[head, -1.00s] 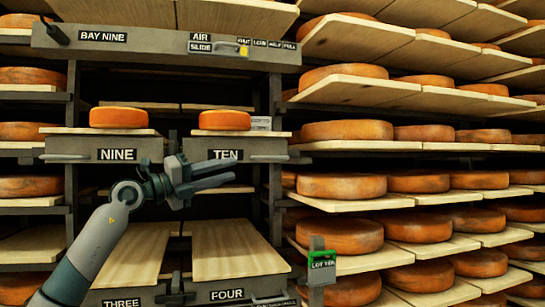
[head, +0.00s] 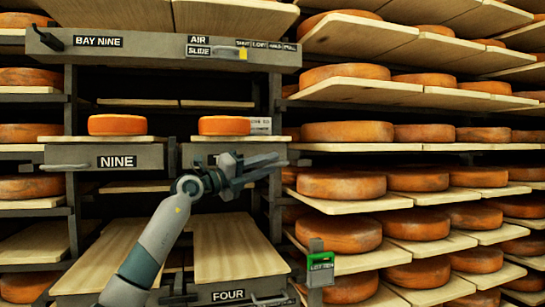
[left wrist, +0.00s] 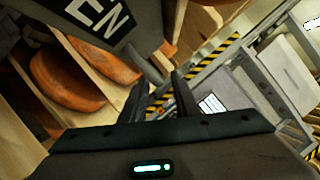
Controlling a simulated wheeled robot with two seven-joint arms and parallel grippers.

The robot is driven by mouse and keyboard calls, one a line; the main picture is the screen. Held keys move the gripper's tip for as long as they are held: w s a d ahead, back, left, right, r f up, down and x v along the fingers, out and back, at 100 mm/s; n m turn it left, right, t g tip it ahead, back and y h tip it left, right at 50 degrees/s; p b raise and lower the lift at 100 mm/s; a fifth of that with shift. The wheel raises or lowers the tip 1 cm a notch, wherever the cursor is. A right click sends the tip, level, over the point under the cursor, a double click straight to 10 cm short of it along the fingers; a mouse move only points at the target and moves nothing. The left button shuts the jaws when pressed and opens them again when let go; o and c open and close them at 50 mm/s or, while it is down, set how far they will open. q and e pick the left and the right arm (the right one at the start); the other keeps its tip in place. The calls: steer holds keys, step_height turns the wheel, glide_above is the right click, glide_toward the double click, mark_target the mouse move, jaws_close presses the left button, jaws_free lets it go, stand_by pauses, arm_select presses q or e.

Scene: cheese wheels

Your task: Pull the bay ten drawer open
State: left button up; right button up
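The bay ten drawer (head: 200,151) is the right one of the middle pair, a grey front under a wooden board with an orange cheese wheel (head: 224,125) on it. It looks shut, level with the nine drawer. Its label is hidden behind my left gripper (head: 280,160) in the head view; the letters "EN" (left wrist: 97,15) show in the left wrist view. My left gripper is in front of the drawer's right half, by its handle, fingers apart (left wrist: 160,95). I cannot tell whether it touches the handle. My right gripper is not in view.
The nine drawer (head: 85,157) is to the left. Below is the four drawer (head: 228,295). The bay nine air slide panel (head: 160,45) spans above. A green tag (head: 320,262) stands at lower right, before shelves of cheese wheels (head: 341,186).

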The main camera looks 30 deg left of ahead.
arm_select(q)
steer(key=shift+x, duration=1)
jaws_close()
